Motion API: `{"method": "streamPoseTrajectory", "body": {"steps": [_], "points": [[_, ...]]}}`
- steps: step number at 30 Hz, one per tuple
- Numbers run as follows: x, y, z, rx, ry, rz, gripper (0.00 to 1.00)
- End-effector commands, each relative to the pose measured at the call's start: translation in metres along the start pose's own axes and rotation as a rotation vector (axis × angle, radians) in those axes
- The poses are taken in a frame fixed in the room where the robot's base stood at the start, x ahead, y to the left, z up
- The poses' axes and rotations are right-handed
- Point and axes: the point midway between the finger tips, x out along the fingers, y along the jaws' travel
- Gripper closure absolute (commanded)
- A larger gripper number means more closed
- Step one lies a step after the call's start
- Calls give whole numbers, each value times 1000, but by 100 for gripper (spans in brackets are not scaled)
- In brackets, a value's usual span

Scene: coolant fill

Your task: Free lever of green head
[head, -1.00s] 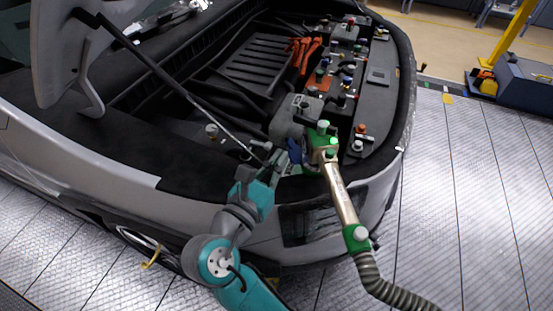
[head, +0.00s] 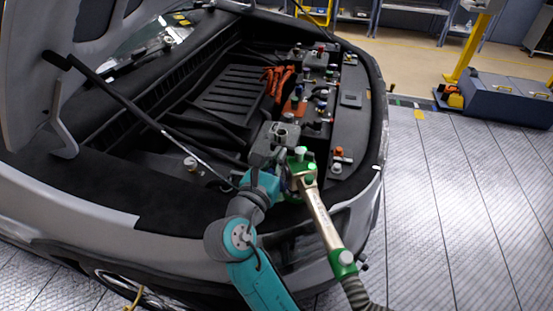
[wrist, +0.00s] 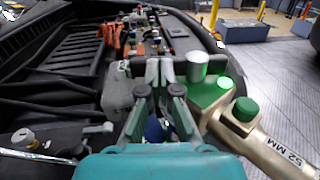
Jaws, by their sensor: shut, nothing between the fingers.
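The green head (head: 300,163) sits on the end of a tan metal pipe (head: 320,216), at the front edge of the open engine bay. In the wrist view the green head (wrist: 210,92) is just right of my fingers, with a pale cap and a green knob on top. My gripper (wrist: 159,72) is shut and empty, its fingertips beside the head's left side. In the head view my gripper (head: 280,160) is partly hidden by my wrist. A blue part (wrist: 154,130) shows below and between my fingers; whether it is the lever I cannot tell.
A grey reservoir (head: 272,140) stands just behind my gripper. A thin prop rod (head: 150,122) crosses the bay at left. Orange cables (head: 278,80) and several coloured caps lie farther back. The floor at right is clear up to a blue-grey cart (head: 495,98).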

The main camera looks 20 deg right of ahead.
Motion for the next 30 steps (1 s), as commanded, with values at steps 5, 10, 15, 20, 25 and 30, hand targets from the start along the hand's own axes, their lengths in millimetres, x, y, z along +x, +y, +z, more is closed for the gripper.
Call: {"method": "streamPoseTrajectory", "body": {"steps": [5, 10, 15, 20, 25, 30], "points": [[0, 0, 0, 0, 0, -1, 100], [1, 1, 1, 1, -1, -24, 100], [2, 2, 0, 0, 0, -58, 100], [3, 3, 0, 1, 0, -79, 100], [4, 4, 1, 1, 0, -111, 100], [7, 7, 1, 1, 0, -174, 100]]}}
